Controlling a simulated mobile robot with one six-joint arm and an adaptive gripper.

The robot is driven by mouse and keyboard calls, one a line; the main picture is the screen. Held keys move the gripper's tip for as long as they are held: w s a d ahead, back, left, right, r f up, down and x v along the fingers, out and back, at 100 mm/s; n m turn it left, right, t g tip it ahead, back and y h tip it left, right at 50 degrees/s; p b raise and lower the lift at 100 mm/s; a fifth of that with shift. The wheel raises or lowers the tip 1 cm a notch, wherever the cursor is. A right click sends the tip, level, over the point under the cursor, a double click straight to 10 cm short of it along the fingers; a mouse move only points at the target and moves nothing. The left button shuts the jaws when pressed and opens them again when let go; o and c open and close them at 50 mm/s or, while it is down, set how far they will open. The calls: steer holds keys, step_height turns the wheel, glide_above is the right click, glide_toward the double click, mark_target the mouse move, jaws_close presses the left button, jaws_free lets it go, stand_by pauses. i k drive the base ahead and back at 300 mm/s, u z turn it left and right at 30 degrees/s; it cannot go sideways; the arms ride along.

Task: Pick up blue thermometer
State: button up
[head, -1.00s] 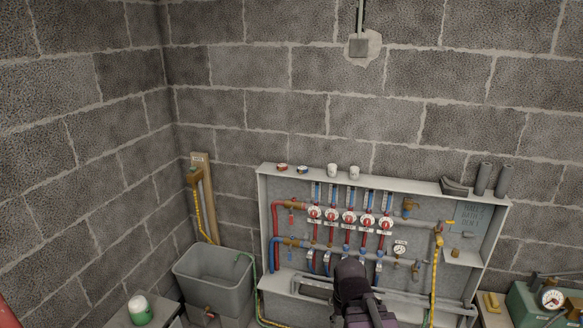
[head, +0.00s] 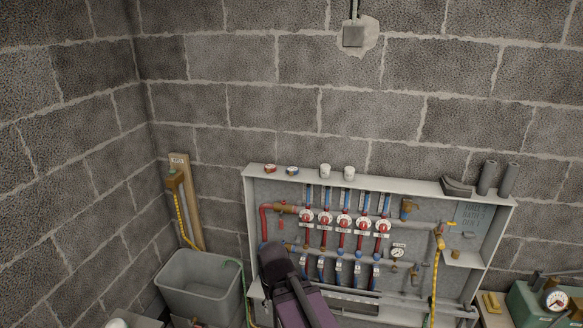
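No item can be clearly told as a blue thermometer. A small blue-and-white item (head: 292,170) lies on top of the wall cabinet near its left end, beside a similar red one (head: 270,169). It is too small to tell what it is. My arm reaches up from the bottom, and its dark end with my gripper (head: 275,258) is in front of the cabinet's lower left, below the blue item and apart from it. The fingers cannot be made out. The arm hides the left part of the lower manifold.
The open cabinet (head: 380,186) holds red and blue valves (head: 344,222) and a gauge (head: 397,252). Two white cups (head: 337,172) and dark pipe pieces (head: 487,178) stand on its top. A grey sink (head: 200,273) is at left, a green case (head: 525,305) at right.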

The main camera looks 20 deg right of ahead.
mark_target(292, 170)
steer(key=z, duration=0.15)
steer(key=i, duration=0.9)
steer(key=z, duration=0.35)
